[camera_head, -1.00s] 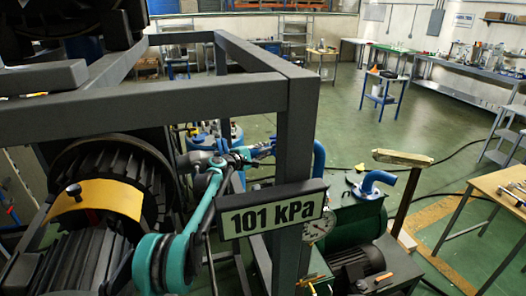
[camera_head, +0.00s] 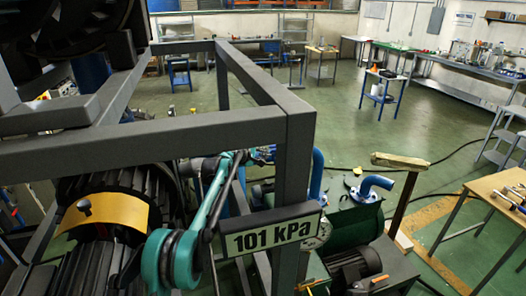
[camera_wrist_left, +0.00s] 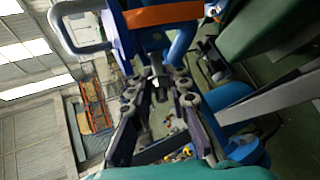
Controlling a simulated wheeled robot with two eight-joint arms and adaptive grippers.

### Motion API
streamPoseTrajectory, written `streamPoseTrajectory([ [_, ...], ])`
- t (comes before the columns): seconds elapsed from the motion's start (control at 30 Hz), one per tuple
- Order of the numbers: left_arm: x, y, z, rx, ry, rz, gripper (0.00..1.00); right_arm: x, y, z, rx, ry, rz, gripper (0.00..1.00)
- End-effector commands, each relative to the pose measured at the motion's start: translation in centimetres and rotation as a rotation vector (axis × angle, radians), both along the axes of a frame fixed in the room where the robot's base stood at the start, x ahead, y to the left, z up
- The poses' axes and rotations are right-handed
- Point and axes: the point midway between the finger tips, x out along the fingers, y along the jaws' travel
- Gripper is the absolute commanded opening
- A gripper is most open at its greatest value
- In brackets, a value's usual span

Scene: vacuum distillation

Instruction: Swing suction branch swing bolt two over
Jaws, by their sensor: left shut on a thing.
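My left gripper (camera_head: 262,154) reaches in behind the grey frame post in the head view, at the end of my teal and black arm. Its tips are partly hidden by the post. In the left wrist view its two dark fingers (camera_wrist_left: 164,82) close at the tips on a small grey metal piece, seemingly the swing bolt (camera_wrist_left: 157,70). Just beyond is a blue pipe part with an orange band (camera_wrist_left: 165,16). I cannot tell how far the bolt is tilted. My right gripper is not in view.
A grey frame (camera_head: 160,138) with a thick post (camera_head: 297,165) stands close in front. A "101 kPa" sign (camera_head: 272,237) hangs on it. A green tank with a blue elbow pipe (camera_head: 376,186) stands to the right. Open green floor lies behind.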

Motion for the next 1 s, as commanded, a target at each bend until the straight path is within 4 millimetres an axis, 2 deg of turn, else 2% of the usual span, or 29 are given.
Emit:
streamPoseTrajectory([
  [0.03, 0.0, -0.2, 0.7, 0.030, 0.009, -0.001, 0.00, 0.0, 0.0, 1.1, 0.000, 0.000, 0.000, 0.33],
  [0.1, 0.0, -0.3, 0.9, 0.071, 0.021, -0.002, 0.00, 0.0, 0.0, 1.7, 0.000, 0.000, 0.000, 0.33],
  [0.33, 0.1, -0.4, 1.1, 0.166, 0.053, -0.001, 0.00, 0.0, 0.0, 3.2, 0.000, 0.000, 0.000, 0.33],
  [0.93, 0.1, -0.4, 1.0, 0.206, 0.066, 0.000, 0.00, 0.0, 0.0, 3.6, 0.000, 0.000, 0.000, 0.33],
  [0.97, 0.1, -0.4, 1.0, 0.206, 0.066, 0.000, 0.23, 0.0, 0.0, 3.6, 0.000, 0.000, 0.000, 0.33],
  [1.0, 0.1, -0.4, 1.0, 0.206, 0.066, 0.000, 0.29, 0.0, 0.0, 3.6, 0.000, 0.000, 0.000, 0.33],
])
